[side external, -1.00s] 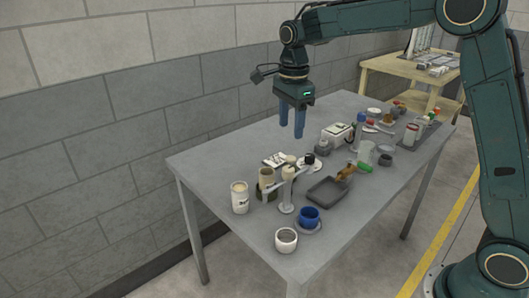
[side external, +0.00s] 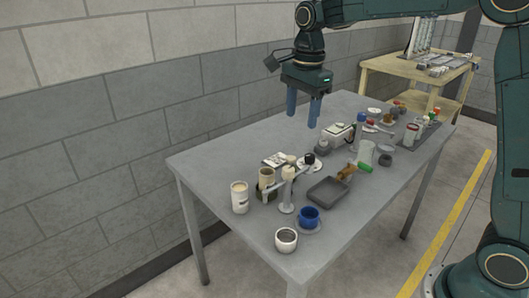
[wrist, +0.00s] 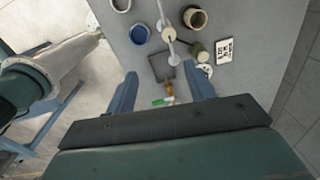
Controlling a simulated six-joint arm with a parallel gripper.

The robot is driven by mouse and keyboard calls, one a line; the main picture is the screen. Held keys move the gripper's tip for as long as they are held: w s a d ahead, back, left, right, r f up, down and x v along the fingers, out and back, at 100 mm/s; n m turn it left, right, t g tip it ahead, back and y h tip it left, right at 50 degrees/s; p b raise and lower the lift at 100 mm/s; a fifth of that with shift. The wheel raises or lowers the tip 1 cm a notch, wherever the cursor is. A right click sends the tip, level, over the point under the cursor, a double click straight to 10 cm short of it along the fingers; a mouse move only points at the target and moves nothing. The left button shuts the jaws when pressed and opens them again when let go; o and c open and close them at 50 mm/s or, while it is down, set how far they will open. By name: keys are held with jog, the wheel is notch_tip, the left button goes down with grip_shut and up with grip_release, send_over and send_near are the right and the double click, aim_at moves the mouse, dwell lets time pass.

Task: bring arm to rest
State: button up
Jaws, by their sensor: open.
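My gripper (side external: 302,108) hangs above the grey table (side external: 225,160), with its two blue fingers pointing down. The fingers are apart with nothing between them, and they touch no object. In the wrist view my gripper (wrist: 163,85) shows its fingers spread wide, with the table and its objects well below them.
Below stand a dark tray (side external: 327,191), a blue mug (side external: 309,216), a white cup (side external: 286,240), a cream canister (side external: 240,198), a pale stand (side external: 287,195) and a white boxy item (side external: 337,134). A wooden bench (side external: 400,72) stands behind. The table's left rear is bare.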

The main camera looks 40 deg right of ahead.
jog(key=s+r+n+t, duration=0.35)
jog(key=s+n, duration=0.55)
jog(key=s, duration=0.5)
jog(key=s+f+n+t, duration=0.1)
jog(key=s+f+n, duration=0.2)
jog(key=s+n, duration=0.6)
jog(key=s, duration=0.4)
jog(key=shift+a+f+n, duration=0.2)
jog(key=shift+f+n, duration=0.05)
jog(key=shift+n, duration=0.15)
